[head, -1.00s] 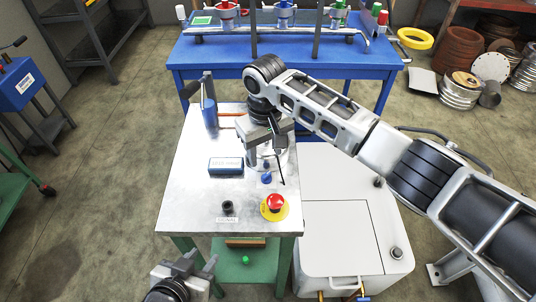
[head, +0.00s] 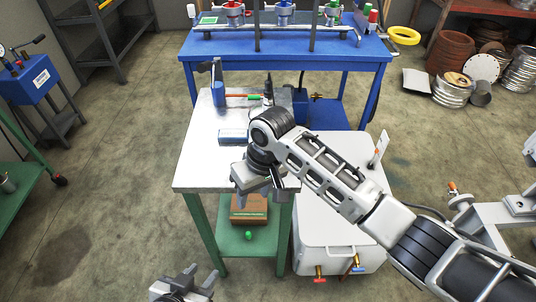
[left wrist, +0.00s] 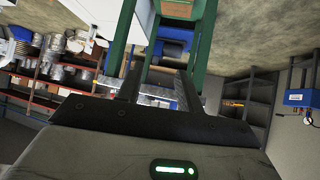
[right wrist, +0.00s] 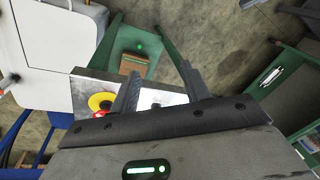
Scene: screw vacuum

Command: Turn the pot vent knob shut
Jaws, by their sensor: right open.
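The pot and its vent knob are hidden behind my right arm and gripper in the head view, and I cannot make them out elsewhere. My right gripper (head: 262,193) is open and empty over the front part of the metal-topped table (head: 205,165). In the right wrist view its fingers (right wrist: 162,92) stand apart, with the tabletop (right wrist: 178,98) beyond them. A red button on a yellow base (right wrist: 99,103) is beside the left finger there. My left gripper (head: 198,280) is open and empty, low in front of the table; its spread fingers (left wrist: 158,90) also show in the left wrist view.
A white cabinet (head: 325,225) stands close at the table's right. A blue bench (head: 290,48) with several valves is behind. A brown box (head: 249,209) sits on the green lower shelf. The floor at left is open.

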